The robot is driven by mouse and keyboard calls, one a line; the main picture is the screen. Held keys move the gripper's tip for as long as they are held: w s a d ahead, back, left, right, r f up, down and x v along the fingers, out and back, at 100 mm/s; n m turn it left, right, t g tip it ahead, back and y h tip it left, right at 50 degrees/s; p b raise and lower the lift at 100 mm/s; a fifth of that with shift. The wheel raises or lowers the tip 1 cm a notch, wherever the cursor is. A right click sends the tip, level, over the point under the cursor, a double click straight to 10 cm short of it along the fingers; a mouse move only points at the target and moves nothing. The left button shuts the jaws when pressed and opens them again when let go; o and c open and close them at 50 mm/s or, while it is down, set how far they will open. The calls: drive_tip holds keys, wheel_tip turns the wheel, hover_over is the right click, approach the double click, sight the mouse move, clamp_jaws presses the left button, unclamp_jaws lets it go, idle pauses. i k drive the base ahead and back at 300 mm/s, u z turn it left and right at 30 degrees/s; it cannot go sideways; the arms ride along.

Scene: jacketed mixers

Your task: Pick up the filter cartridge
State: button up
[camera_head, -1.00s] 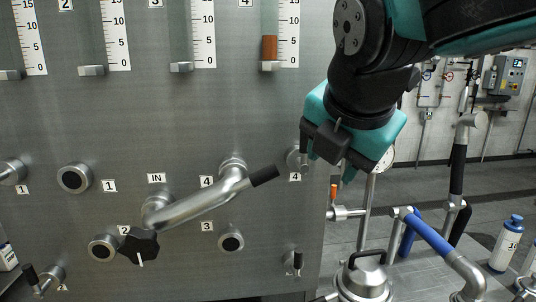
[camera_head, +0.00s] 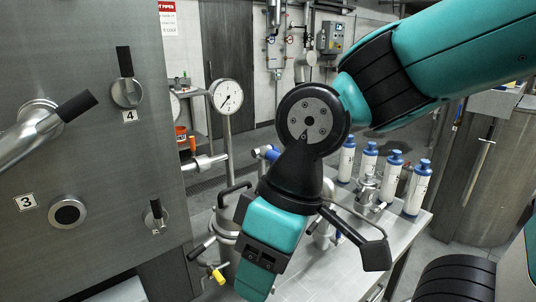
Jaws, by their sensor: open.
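Several white cylinders with blue tops stand along the right part of the steel table in the head view, the nearest of them (camera_head: 416,190) at the right edge. I cannot tell whether any of these is the filter cartridge; no other thing is clearly one. My gripper (camera_head: 257,276) points down in front of the table, to the left of and nearer than the cylinders. It is open, with nothing seen in it; its fingertips are partly hard to make out near the bottom edge. My arm hides part of the table.
A steel panel (camera_head: 95,200) with valves and pipes fills the left. A steel vessel with a black handle (camera_head: 231,191) stands beside the gripper, partly hidden. A round gauge (camera_head: 227,95) rises behind. A large steel tank (camera_head: 492,170) stands at the right. Some tabletop (camera_head: 296,290) is bare.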

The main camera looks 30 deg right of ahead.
sight(420, 179)
drive_tip(key=z, duration=3.15)
drive_tip(key=i, duration=2.25)
drive_tip(key=u, duration=3.3)
